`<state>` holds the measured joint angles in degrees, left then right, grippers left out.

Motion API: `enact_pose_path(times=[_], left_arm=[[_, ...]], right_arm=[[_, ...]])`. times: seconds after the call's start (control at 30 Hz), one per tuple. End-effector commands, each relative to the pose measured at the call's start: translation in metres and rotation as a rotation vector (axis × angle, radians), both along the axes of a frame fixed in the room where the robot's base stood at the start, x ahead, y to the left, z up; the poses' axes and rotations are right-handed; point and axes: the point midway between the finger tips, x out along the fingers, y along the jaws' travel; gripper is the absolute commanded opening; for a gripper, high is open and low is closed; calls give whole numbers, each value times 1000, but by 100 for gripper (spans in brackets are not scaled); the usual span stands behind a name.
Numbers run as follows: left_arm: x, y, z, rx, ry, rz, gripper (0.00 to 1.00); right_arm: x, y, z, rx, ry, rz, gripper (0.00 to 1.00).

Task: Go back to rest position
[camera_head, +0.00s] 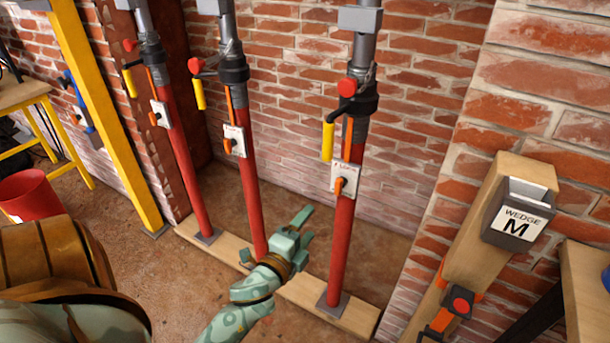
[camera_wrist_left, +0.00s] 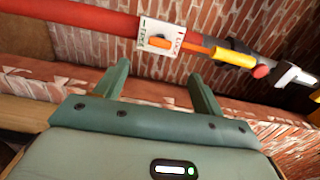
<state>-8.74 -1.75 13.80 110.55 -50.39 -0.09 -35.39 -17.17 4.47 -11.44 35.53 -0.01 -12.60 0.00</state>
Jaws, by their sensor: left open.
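My left gripper (camera_head: 302,226) is in the lower middle of the head view, in front of the wall niche. It is open and empty, with its fingers pointing up and to the right between two red props. The left wrist view shows its two green fingers (camera_wrist_left: 160,85) spread apart. A red prop (camera_head: 343,235) stands upright just right of the gripper, with a white lock plate and orange lever (camera_head: 343,182). The plate also shows beyond the fingers in the left wrist view (camera_wrist_left: 160,38). I cannot tell whether the gripper touches a prop. My right gripper is not in view.
Two more red props (camera_head: 252,195) (camera_head: 186,165) stand to the left on a wooden sole board (camera_head: 300,292). A yellow post (camera_head: 105,120) leans at the left, near a red bucket (camera_head: 30,195). A wedge box (camera_head: 518,212) is mounted at the right, beside a wooden table (camera_head: 588,285).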

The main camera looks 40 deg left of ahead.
Motion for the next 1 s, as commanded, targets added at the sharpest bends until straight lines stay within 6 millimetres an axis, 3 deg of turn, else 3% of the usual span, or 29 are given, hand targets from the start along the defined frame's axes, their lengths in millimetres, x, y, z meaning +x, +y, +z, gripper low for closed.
enact_pose_path(times=[0.37,0.47,0.57,0.67,0.77,0.9,1.0], left_arm=[[0,-1,-4,-11,8,-2,69],[-4,-8,-28,-90,60,-10,69],[-20,-24,-84,-257,181,-14,69],[-59,-48,-157,-471,357,14,69],[-118,-72,-224,-669,540,85,69],[-224,-96,-295,-879,788,245,69],[-307,-105,-326,-984,945,393,69]], right_arm=[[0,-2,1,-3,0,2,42],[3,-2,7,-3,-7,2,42],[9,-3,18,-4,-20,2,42],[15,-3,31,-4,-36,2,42],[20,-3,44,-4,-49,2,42],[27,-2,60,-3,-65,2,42],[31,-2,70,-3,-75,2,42]])
